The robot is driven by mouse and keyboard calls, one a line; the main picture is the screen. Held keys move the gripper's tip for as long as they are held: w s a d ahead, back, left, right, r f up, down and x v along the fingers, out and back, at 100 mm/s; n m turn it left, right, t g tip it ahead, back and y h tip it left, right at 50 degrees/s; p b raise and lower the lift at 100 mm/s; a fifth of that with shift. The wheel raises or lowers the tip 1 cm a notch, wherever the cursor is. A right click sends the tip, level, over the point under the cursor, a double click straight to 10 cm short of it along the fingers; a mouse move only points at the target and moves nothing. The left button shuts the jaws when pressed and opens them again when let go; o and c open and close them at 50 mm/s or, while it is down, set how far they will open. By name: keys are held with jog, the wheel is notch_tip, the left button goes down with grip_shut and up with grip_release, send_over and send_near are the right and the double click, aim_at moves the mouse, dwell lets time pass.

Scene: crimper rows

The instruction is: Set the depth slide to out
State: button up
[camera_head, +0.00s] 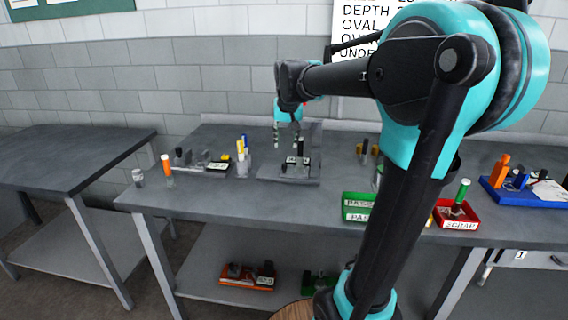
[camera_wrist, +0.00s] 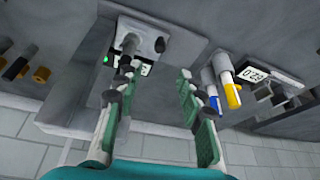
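The crimper fixture (camera_head: 290,172) stands on the middle of the workbench, a grey base with a dark upright post and small white labels.
A cup of pens (camera_head: 243,164) and a gauge with a display (camera_wrist: 262,72) stand beside the fixture. A green tray (camera_head: 357,213), a red scrap tray (camera_head: 456,222) and a blue tray (camera_head: 525,194) lie to the right.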

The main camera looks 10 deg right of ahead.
aim_at(284, 164)
jog(key=x, duration=1.2)
jog(key=shift+f, duration=0.15)
jog(key=shift+c, duration=0.2)
grip_shut()
